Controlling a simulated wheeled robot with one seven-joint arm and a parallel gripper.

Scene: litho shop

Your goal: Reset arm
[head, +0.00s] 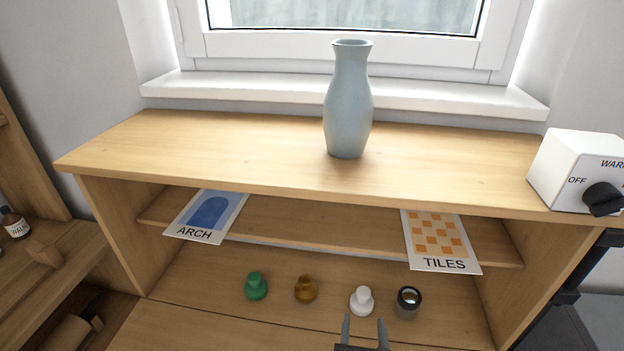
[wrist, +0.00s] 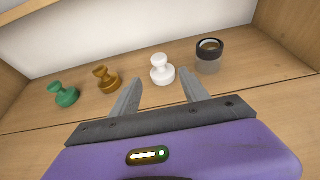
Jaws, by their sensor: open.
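My gripper (head: 363,332) is at the bottom of the head view, in front of the cabinet's lower level. Its two grey fingers also show in the wrist view (wrist: 158,92), spread apart with nothing between them. Just beyond the fingertips stands a white knobbed piece (head: 361,301), apart from them; it also shows in the wrist view (wrist: 162,70). The rest of my arm is out of the head view.
A green knobbed piece (head: 256,286), a brown one (head: 306,289) and a black-and-grey cylinder (head: 407,302) stand in the same row. Above hangs a shelf (head: 320,222) with ARCH (head: 207,215) and TILES (head: 440,240) cards. A blue vase (head: 348,105) and a white switch box (head: 575,170) stand on top.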

